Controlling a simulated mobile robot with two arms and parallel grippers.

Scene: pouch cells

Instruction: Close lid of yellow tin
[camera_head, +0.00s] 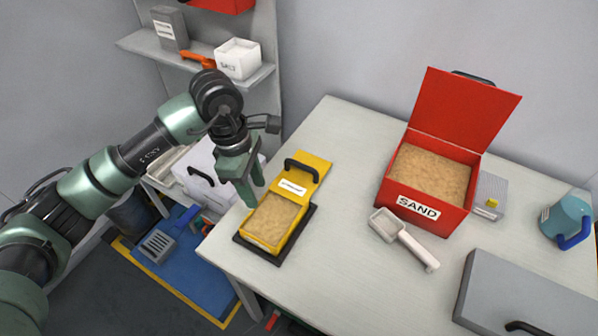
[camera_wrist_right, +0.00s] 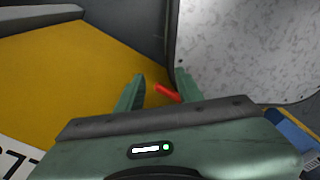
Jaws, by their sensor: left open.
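The yellow tin (camera_head: 249,240) stands on a dark mat (camera_head: 302,224) near the left edge of the table. It is filled with sand (camera_head: 274,219), which lies exposed. Its yellow lid (camera_head: 319,164) is open at the tin's far end and carries a black handle (camera_head: 302,165) and a white label (camera_head: 293,188). My left gripper (camera_head: 255,189) is open and empty, pointing down just left of the tin, near the lid's left side. In the right wrist view my right gripper (camera_wrist_right: 158,90) has its fingers apart, far from the tin.
A red open sand box (camera_head: 418,207) stands at the right, with a white scoop (camera_head: 405,240) in front. A grey case (camera_head: 520,295) and a teal jug (camera_head: 567,219) are further right. A shelf (camera_head: 262,75) hangs behind my left arm. A red item (camera_wrist_right: 168,93) shows beyond my right fingers.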

